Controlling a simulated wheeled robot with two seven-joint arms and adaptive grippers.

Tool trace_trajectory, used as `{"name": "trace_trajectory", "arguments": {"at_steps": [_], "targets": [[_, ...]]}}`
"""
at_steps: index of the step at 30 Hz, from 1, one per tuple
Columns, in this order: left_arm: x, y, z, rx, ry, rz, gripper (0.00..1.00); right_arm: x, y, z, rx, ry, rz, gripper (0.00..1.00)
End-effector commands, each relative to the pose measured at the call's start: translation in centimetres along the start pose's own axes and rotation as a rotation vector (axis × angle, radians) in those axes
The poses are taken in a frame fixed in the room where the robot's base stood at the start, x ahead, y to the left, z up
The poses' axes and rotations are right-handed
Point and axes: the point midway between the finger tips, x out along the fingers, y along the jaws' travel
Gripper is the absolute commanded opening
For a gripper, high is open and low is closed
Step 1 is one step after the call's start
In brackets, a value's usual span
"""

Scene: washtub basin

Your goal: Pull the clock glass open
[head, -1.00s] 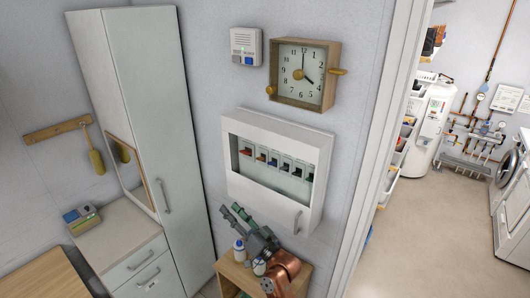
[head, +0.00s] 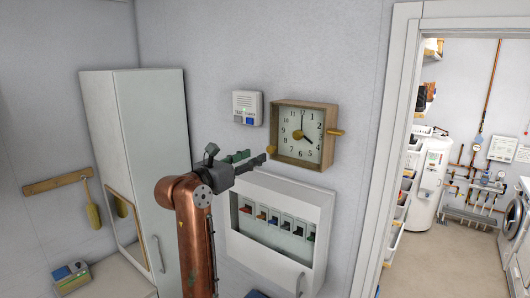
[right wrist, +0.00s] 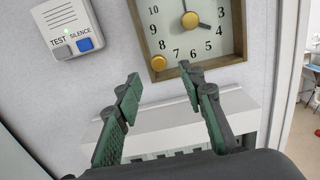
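The clock (head: 304,121) has a square wooden frame and a white face under its glass. It hangs on the wall, and it also shows in the right wrist view (right wrist: 208,48). A round yellow knob (head: 271,149) sits at the lower left of its front; the right wrist view shows this knob (right wrist: 158,63) just beyond the fingertips. A wooden peg (head: 336,132) sticks out at its right side. My right gripper (head: 255,158) is open and empty, just left of and below the knob. In the right wrist view its fingers (right wrist: 160,80) are spread apart. My left gripper is not in view.
A white alarm box (head: 248,107) with a blue button is left of the clock. A white glass-fronted wall cabinet (head: 323,226) hangs directly below it. A tall cabinet (head: 161,140) stands at the left. A doorway with a white frame (head: 391,150) opens at the right.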

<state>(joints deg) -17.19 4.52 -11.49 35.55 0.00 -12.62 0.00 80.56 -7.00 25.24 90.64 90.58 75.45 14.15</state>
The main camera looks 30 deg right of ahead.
Motion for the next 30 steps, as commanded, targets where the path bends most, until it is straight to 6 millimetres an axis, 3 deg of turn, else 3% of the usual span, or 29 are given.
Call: {"name": "trace_trajectory", "arguments": {"at_steps": [4, 12, 18, 30], "targets": [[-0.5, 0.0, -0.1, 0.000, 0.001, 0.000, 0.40, 0.7, 0.3, 0.0, 0.011, 0.029, 0.011, 0.36], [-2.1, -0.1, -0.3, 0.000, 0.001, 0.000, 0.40, 4.9, 0.2, 0.0, 0.009, 0.026, 0.008, 0.36], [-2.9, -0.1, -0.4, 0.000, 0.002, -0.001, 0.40, 7.0, 0.3, -0.1, 0.010, 0.024, 0.010, 0.36], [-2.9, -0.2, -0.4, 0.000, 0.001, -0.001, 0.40, 7.5, 0.3, -0.2, 0.011, 0.024, 0.009, 0.33]]}}
